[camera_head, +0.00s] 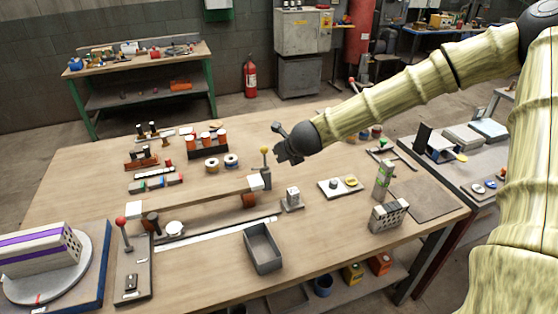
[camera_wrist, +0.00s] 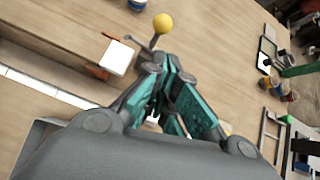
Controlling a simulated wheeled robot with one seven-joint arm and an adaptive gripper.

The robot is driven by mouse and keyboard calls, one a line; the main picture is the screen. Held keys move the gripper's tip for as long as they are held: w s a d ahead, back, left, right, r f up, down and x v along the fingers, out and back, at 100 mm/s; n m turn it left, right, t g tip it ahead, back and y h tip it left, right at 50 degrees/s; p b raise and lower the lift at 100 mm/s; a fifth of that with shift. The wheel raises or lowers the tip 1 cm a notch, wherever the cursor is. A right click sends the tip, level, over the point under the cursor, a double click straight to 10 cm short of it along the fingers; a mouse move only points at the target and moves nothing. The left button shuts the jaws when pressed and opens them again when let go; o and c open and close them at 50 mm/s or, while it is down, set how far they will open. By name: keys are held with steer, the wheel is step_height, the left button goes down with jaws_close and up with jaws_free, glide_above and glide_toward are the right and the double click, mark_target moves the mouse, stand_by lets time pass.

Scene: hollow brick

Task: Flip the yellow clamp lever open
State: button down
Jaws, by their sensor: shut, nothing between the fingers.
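The yellow clamp lever has a yellow ball knob (camera_head: 265,150) on a thin stem and stands upright on a grey clamp (camera_head: 265,178) at the right end of a long wooden bar. In the wrist view the yellow knob (camera_wrist: 162,23) shows just beyond my fingers, with its stem running down towards them. My gripper (camera_head: 280,157) is just right of the knob in the head view. In the wrist view my gripper (camera_wrist: 158,62) has its teal-padded fingers shut with nothing between them. Whether a fingertip touches the stem, I cannot tell.
The wooden bar (camera_head: 200,196) has white end blocks. A red-knobbed lever (camera_head: 121,221) stands near its left end. A grey open bin (camera_head: 264,248) and a small grey block (camera_head: 292,198) are nearer the front. Two spools (camera_head: 222,162) lie behind the bar.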

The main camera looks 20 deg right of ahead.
steer(key=shift+s+r+b, duration=0.1)
steer(key=shift+s+r, duration=0.2)
steer(key=shift+r, duration=0.35)
steer(key=shift+s+r+b, duration=0.1)
steer(key=shift+s+r, duration=0.25)
steer(key=shift+r, duration=0.35)
steer(key=shift+s+r+b, duration=0.1)
steer(key=shift+s+r, duration=0.2)
steer(key=shift+r, duration=0.35)
